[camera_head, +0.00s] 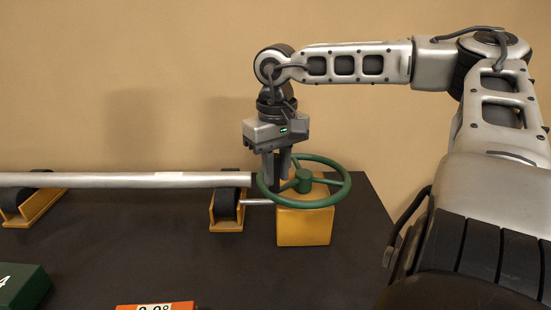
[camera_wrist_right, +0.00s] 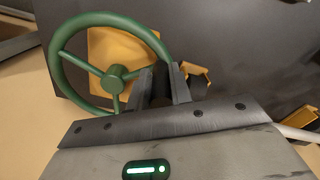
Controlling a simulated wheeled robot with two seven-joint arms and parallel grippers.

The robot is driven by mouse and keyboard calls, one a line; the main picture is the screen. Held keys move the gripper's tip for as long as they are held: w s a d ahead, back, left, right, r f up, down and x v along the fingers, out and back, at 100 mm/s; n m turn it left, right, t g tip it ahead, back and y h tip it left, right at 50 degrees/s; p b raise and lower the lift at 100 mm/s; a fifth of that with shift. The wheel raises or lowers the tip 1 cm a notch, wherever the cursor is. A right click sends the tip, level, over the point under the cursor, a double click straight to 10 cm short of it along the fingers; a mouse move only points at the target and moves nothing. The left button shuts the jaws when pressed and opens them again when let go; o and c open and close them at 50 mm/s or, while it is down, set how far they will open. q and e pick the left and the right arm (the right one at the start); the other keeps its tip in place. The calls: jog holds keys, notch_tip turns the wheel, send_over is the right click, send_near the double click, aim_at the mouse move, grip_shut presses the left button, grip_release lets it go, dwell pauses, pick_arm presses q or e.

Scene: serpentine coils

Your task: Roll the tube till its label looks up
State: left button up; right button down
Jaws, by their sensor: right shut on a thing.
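The silver tube (camera_head: 100,181) lies level from the left edge across yellow roller stands, with its right end by the green handwheel (camera_head: 304,181). A paler patch (camera_head: 172,175) shows on the tube's upper side; I cannot read whether it is the label. The handwheel sits on a yellow box (camera_head: 304,225), and a thin shaft (camera_head: 258,202) runs from the box to the right roller. My right gripper (camera_head: 275,184) points down and is shut on the wheel's left rim. The wrist view shows its fingers (camera_wrist_right: 164,78) at the wheel's (camera_wrist_right: 113,78) rim. My left gripper is out of view.
The right roller stand (camera_head: 227,222) and left stand (camera_head: 32,205) have black rollers under the tube. An orange display (camera_head: 155,306), cut off by the lower edge, and a green block (camera_head: 22,286) marked 4 lie in front. The dark table (camera_head: 180,250) is otherwise clear.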

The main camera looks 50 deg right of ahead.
jog(key=shift+d+r, duration=0.15)
dwell(0.3)
jog(key=c, duration=1.4)
grip_release()
jog(key=shift+c, duration=0.2)
jog(key=shift+o, duration=0.8)
jog(key=shift+s, duration=0.1)
notch_tip(320, 180, up, 16)
jog(key=shift+c, duration=0.2)
